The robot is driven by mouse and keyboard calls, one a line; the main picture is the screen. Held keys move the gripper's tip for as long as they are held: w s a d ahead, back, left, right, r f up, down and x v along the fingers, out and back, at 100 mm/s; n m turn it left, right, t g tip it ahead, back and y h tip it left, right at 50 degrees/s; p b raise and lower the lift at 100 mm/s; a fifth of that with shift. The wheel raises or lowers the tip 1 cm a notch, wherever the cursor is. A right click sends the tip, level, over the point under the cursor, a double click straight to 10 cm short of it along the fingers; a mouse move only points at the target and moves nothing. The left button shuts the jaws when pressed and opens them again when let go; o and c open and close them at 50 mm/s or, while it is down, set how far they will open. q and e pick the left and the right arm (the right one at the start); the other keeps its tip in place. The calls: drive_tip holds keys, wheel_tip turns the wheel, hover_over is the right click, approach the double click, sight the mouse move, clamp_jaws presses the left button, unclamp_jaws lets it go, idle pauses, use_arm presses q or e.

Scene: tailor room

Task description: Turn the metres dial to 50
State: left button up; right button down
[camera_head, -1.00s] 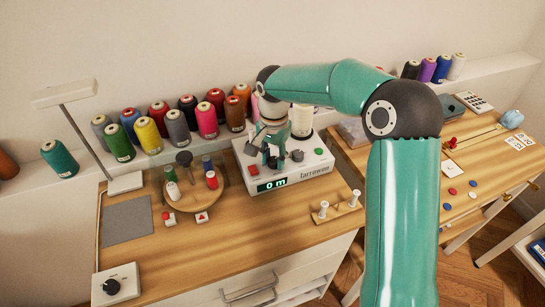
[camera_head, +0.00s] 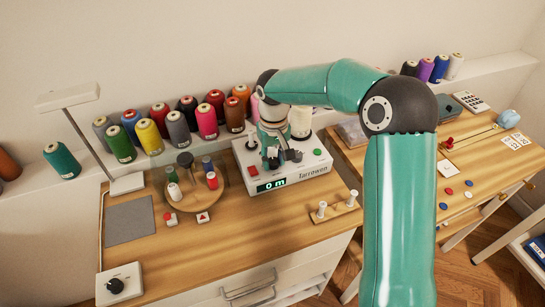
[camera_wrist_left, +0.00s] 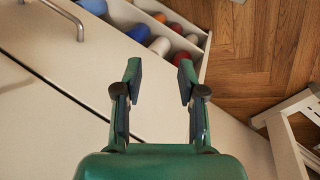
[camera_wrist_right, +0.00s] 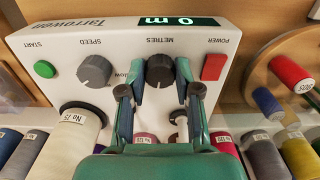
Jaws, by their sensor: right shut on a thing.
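The white Tarrowen winder (camera_head: 312,171) stands on the wooden bench, its green display (camera_head: 271,185) reading "0 m". The dark metres dial (camera_wrist_right: 160,70) is on its front panel, between the red power button (camera_wrist_right: 214,67) and the grey speed dial (camera_wrist_right: 95,70). My right gripper (camera_wrist_right: 160,82) is shut on the metres dial, one finger on each side; in the head view the gripper mostly hides it. The dial's pointer cannot be read. My left gripper (camera_wrist_left: 159,72) is open and empty in the left wrist view, above a white drawer front.
A round wooden stand (camera_head: 194,195) with small spools is left of the winder. A peg rack (camera_head: 335,210) is in front of it. Several thread cones line the back ledge. A separate knob box (camera_head: 119,285) sits at front left. An open drawer (camera_wrist_left: 188,57) holds several spools.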

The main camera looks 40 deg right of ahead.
sight(273, 160)
drive_tip(key=n, duration=0.3)
drive_tip(key=n+p, duration=0.1)
drive_tip(key=n, duration=0.2)
drive_tip(key=shift+w+d+r, duration=0.1)
drive_tip(key=shift+w+r, duration=0.05)
idle(0.3)
drive_tip(key=c, duration=0.9)
unclamp_jaws()
drive_tip(key=shift+c, duration=0.2)
drive_tip(key=shift+o, duration=0.7)
wheel_tip(273, 160, up, 12)
